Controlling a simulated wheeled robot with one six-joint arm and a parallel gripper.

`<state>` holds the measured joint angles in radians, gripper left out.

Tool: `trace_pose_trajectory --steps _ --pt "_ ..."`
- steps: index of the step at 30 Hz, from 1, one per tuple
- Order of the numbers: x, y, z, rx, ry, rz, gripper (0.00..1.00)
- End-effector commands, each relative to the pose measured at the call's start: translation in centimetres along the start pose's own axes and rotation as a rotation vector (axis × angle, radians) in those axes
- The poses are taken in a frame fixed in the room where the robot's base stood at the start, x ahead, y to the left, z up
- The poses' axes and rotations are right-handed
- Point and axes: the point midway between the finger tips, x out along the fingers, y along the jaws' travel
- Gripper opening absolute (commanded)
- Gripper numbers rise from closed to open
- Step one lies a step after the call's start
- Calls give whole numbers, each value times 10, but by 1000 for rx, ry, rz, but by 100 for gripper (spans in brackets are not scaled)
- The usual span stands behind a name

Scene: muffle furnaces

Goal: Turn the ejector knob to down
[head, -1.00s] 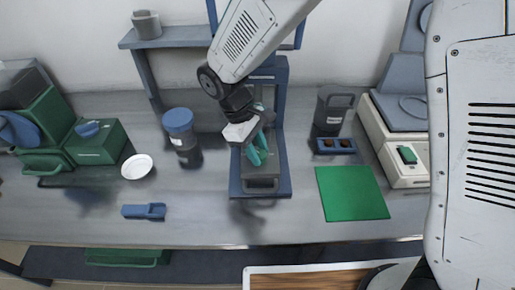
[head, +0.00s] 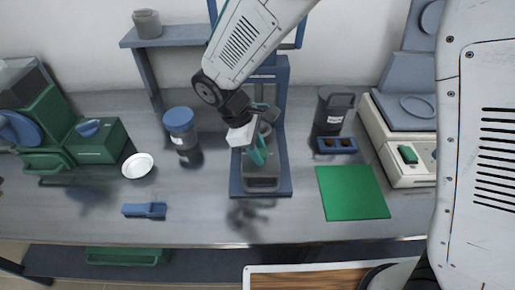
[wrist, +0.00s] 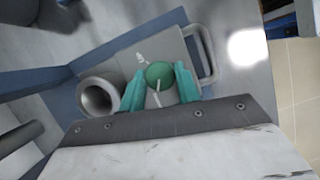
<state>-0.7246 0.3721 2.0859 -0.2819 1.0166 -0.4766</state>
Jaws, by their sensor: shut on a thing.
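The ejector knob (wrist: 160,74) is a round green cap on a grey block, seen in the wrist view. One white mark shows near its upper left and another at its lower edge. My gripper (wrist: 157,80) has its teal fingers on both sides of the knob and is shut on it. In the head view my gripper (head: 258,152) reaches down into the blue-framed press (head: 284,165), above its grey drawer-like front with a handle (head: 262,183). The knob is hidden there by the fingers.
A grey hollow cylinder (wrist: 99,95) stands close beside the left finger. The bench front is mostly clear.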

Motion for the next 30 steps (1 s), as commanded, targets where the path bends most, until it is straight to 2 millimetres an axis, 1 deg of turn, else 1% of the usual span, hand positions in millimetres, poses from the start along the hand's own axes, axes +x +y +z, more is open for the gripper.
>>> trace_pose_trajectory --steps 2,3,4,5,12,15,17,24,27,30 --pt "0 0 0 -1 0 0 9" --pt "0 0 0 -1 0 0 40" --pt "0 0 0 0 0 0 49" --pt "0 0 0 0 0 0 54" --pt "0 0 0 0 0 0 54" --pt "-4 0 0 1 2 1 54" --pt "-11 0 -1 1 3 2 54" --pt "-52 0 -1 1 4 3 54" --pt "-66 0 -1 1 2 2 54" --pt "-74 0 -1 0 1 1 54"
